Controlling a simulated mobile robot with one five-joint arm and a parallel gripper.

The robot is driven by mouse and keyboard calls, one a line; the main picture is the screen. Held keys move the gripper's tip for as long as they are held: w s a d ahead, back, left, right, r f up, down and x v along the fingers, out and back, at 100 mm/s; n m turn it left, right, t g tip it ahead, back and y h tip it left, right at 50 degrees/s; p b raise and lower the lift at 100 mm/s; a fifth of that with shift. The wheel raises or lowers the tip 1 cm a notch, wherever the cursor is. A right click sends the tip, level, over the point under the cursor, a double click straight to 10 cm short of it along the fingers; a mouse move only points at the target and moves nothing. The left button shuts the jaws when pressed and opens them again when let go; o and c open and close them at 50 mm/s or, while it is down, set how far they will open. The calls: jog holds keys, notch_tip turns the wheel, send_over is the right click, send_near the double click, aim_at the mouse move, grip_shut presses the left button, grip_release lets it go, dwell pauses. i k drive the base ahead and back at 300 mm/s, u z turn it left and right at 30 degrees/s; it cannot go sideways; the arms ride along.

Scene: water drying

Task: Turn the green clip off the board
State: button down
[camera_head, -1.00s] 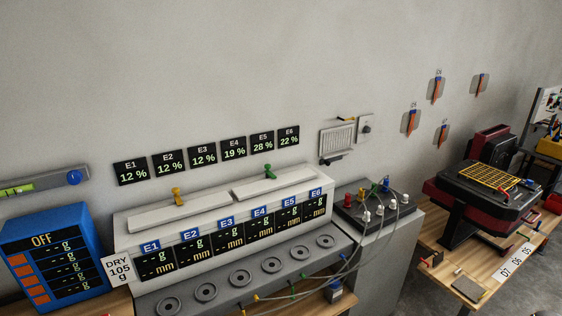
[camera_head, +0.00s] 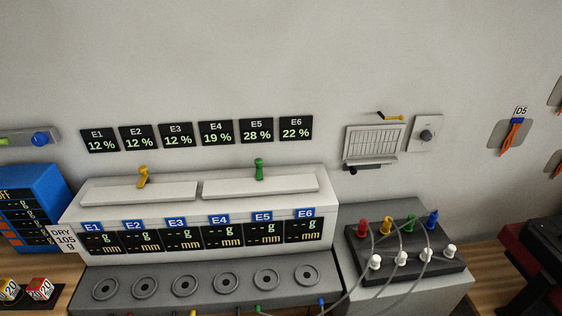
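A dark board (camera_head: 438,262) sits on a grey cabinet at the right. Along its back edge stand small upright coloured pieces: red, yellow, a green one (camera_head: 410,222) and blue. I cannot tell for sure that this green piece is the clip. Several white pieces stand along its front, with grey cables about them. Another green piece (camera_head: 259,168) stands upright on the right white lid of the long machine. A small green tip (camera_head: 257,308) shows at the bottom edge, partly cut off. My gripper is not in view.
The white machine (camera_head: 175,213) with displays E1 to E6 fills the middle. A yellow handle (camera_head: 143,175) stands on its left lid. A blue unit (camera_head: 35,200) is at the left. A vent (camera_head: 373,141) and dial plate (camera_head: 427,133) are on the wall. Wooden tabletop shows at right.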

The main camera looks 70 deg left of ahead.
aim_at(258, 162)
jog(key=u, duration=5.35)
jog(key=i, duration=0.1)
jog(key=z, duration=2)
jog(key=k, duration=0.15)
jog(key=u, duration=0.65)
jog(key=i, duration=0.8)
jog(key=u, duration=0.25)
jog(key=k, duration=0.7)
jog(key=z, duration=0.2)
jog(key=i, duration=0.9)
jog(key=u, duration=0.1)
